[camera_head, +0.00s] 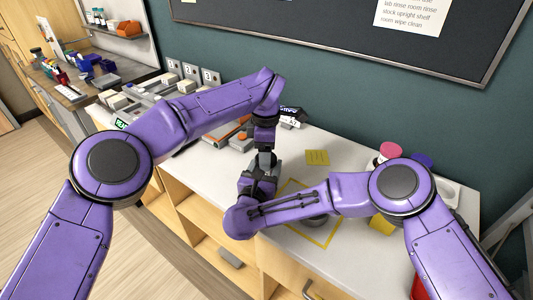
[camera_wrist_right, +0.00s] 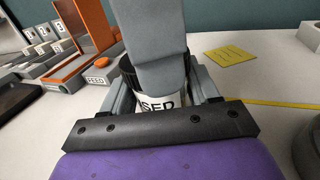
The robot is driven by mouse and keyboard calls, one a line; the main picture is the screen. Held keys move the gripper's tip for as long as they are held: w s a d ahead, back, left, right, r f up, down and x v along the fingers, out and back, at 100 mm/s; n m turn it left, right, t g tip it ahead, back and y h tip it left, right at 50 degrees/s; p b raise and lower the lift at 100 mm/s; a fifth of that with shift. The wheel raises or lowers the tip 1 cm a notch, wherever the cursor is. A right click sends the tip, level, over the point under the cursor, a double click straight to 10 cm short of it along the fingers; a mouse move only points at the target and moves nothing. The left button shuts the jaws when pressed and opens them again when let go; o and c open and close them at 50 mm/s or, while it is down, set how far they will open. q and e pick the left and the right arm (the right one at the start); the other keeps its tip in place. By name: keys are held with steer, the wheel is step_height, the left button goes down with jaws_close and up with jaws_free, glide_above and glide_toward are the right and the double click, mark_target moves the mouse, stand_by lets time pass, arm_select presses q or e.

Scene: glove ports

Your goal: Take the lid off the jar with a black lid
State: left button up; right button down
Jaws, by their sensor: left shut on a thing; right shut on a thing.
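The jar (camera_wrist_right: 160,103) shows in the right wrist view, a pale body with a white label reading "SED". A dark edge (camera_wrist_right: 126,68), which looks like its black lid, shows beside my left gripper (camera_wrist_right: 156,70). My left gripper (camera_head: 264,160) comes down from above, shut on the lid; its jaws hide most of the lid. My right gripper (camera_wrist_right: 161,92) is shut around the jar's body from the side, one finger on each side of the label. In the head view the arms and grippers hide the jar. I cannot tell whether lid and jar touch.
Jars with a pink lid (camera_head: 389,150) and a blue-purple lid (camera_head: 421,160) stand right on the white counter (camera_head: 345,150). A yellow note (camera_head: 317,157) and a yellow taped outline (camera_head: 328,238) lie nearby. Orange-and-grey equipment (camera_wrist_right: 72,68) stands left. A dark wall board (camera_head: 330,30) is behind.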

arm_select(q)
steer(key=n, duration=2.1)
steer(key=shift+s, duration=0.1)
steer(key=n, duration=1.2)
steer(key=shift+d, duration=0.1)
steer(key=n, duration=1)
steer(key=shift+r, duration=0.1)
